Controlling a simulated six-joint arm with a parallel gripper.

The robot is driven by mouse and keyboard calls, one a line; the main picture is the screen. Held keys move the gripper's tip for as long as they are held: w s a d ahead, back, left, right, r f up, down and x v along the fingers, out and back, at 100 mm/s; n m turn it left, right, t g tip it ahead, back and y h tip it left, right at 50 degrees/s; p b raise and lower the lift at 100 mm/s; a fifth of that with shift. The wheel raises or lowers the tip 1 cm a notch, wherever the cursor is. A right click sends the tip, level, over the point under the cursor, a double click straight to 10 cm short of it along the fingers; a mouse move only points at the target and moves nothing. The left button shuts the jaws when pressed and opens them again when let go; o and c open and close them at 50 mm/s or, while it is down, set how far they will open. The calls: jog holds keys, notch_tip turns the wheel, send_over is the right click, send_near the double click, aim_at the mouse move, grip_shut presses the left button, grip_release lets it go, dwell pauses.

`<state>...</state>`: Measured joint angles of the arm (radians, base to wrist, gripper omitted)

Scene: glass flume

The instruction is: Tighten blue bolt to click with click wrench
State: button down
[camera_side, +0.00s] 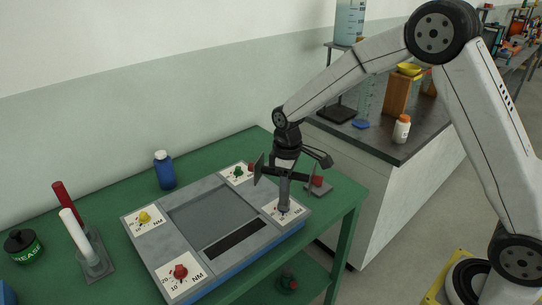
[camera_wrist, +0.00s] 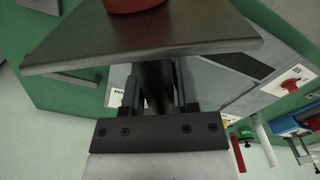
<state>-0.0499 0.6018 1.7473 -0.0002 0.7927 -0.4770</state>
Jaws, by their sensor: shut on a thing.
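The grey panel (camera_side: 183,252) lies on the green table, with a white NM dial plate at each corner. At its right corner plate (camera_side: 293,213), the grey upright wrench (camera_side: 284,191) stands over the bolt place, with a trace of blue at its foot. The wrench hides most of the bolt, and I cannot tell how well it is seated. My gripper (camera_side: 285,172) is shut on the wrench from above. In the wrist view, the dark shaft (camera_wrist: 156,88) is between my fingers, and a flat grey plate (camera_wrist: 150,48) with something red covers part of the view.
The panel also carries a yellow knob (camera_side: 145,217), a green knob (camera_side: 238,172) and a red knob (camera_side: 180,271). A blue bottle (camera_side: 164,171) and a tube stand (camera_side: 93,264) are at left.

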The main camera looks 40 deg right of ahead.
jog(key=shift+r+n, duration=0.1)
jog(key=shift+n, duration=0.4)
jog(key=shift+r, duration=0.25)
dwell(0.3)
jog(key=shift+r, duration=2.2)
jog(key=shift+a, duration=0.1)
